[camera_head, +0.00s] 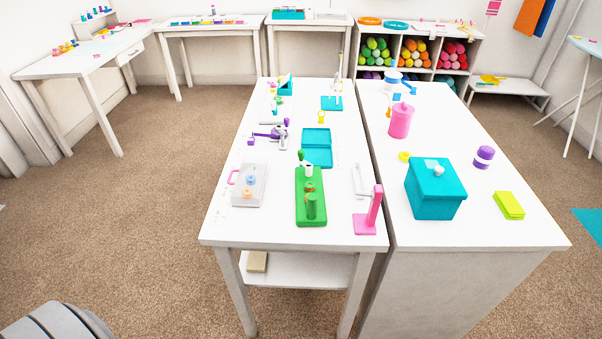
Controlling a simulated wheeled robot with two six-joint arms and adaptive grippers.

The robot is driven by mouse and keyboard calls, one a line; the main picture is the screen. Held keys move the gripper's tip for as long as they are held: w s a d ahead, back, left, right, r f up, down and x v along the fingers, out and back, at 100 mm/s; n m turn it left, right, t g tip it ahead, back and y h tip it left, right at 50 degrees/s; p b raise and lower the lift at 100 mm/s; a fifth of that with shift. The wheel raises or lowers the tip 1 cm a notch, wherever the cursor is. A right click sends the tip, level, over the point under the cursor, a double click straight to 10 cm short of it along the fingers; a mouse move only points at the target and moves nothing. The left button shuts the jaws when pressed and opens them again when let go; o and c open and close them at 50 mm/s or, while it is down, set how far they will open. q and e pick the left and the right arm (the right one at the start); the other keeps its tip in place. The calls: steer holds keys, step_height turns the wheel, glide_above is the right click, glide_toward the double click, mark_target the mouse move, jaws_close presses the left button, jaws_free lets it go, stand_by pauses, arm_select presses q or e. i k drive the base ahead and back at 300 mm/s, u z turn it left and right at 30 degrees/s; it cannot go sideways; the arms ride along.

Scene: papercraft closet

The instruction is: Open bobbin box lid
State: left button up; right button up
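No label marks the bobbin box, so I cannot tell for sure which thing it is. A large closed teal box (433,195) stands on the right-hand table, with a small white piece on its lid. A flat teal case (317,155) lies on the left-hand table and looks like two panels side by side, perhaps open. A small teal box (285,89) with a raised, slanted panel stands at the far end of the left-hand table. Neither of my grippers shows in the head view.
The left-hand table (225,222) also carries a green stand (311,212), a pink stand (371,215) and a pale board (249,189). The right-hand table (495,238) holds a pink canister (401,121), a purple spool (484,157) and a lime block (509,206). Carpet is open on the left.

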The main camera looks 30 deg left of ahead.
mark_target(235, 171)
steer(key=z, duration=2.05)
steer(key=k, duration=1.45)
steer(key=u, duration=2.45)
steer(key=k, duration=0.35)
steer(key=u, duration=0.15)
steer(key=i, duration=1.45)
steer(key=z, duration=0.8)
